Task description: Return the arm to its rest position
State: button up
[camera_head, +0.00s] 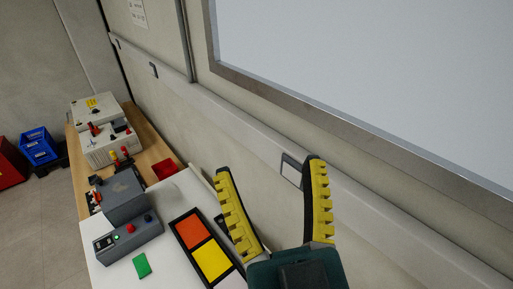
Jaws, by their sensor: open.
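My gripper (276,205) is at the bottom right of centre in the head view. Its two yellow ribbed fingers point upward and stand wide apart, with nothing between them. Part of my dark green gripper body (300,272) shows at the bottom edge. The gripper is in front of the wall and to the right of the table items. The rest of the arm is out of view.
A white worktop (165,268) holds a grey device (130,222), a green piece (141,265) and a colour-panelled tray (176,222). A wooden table (150,150) behind holds beige boxes (108,148) and a red bin (165,169). A framed panel (380,80) hangs on the wall.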

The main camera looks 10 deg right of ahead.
notch_tip(320, 180, up, 20)
jog(key=p, duration=1.9)
jog(key=shift+r+p, duration=0.2)
jog(key=shift+p, duration=0.15)
